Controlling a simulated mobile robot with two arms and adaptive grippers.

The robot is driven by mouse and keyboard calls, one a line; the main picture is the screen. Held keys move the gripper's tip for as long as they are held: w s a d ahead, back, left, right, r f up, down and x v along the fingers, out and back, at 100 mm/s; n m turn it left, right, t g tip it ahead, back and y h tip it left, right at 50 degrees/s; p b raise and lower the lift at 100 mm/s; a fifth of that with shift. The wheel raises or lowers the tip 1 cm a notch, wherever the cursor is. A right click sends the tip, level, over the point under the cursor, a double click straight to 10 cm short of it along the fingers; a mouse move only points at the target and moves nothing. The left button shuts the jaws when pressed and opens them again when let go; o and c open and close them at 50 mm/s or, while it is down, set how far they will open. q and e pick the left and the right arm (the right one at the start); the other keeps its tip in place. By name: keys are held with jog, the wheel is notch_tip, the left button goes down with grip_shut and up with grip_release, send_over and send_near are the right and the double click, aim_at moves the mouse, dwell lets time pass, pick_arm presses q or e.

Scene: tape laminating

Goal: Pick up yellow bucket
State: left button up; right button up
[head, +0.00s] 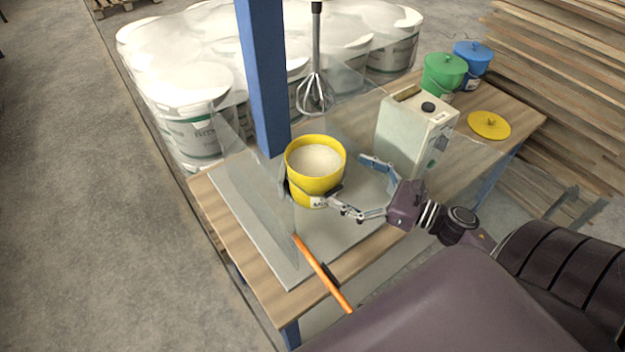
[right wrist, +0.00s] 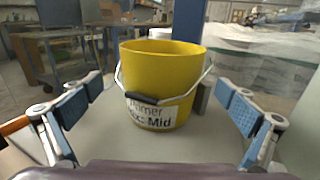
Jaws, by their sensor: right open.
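The yellow bucket (head: 315,180) stands upright and without a lid on a grey plate on the table in the head view. It holds a pale whitish fill. In the right wrist view the bucket (right wrist: 155,75) is centred, with a white label and its wire handle with a dark grip hanging at the front. My right gripper (head: 352,185) is open at the right of the bucket in the head view. In the right wrist view its fingers (right wrist: 160,110) are spread to either side of the bucket, with gaps. My left gripper is in neither view.
A mixer whisk (head: 315,92) hangs behind the bucket, beside a blue post (head: 264,70). A white canister (head: 415,130), a yellow lid (head: 489,125), a green bucket (head: 443,72) and a blue bucket (head: 472,56) are right. An orange handle (head: 322,273) lies in front. A clear panel stands left.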

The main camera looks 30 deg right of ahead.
jog(key=x, duration=0.3)
jog(key=shift+d, duration=0.1)
jog(key=x, duration=0.3)
jog(key=shift+w+p, duration=0.3)
jog(key=shift+p, duration=0.05)
jog(key=shift+w+a+f, duration=0.15)
jog(key=shift+w+a, duration=0.25)
jog(key=shift+w, duration=0.1)
jog(key=shift+c, duration=0.8)
jog(key=c, duration=1.5)
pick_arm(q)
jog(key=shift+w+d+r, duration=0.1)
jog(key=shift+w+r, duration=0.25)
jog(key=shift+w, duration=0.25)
pick_arm(e)
jog(key=shift+w+r, duration=0.1)
jog(key=shift+r, duration=0.1)
jog(key=shift+c, duration=0.3)
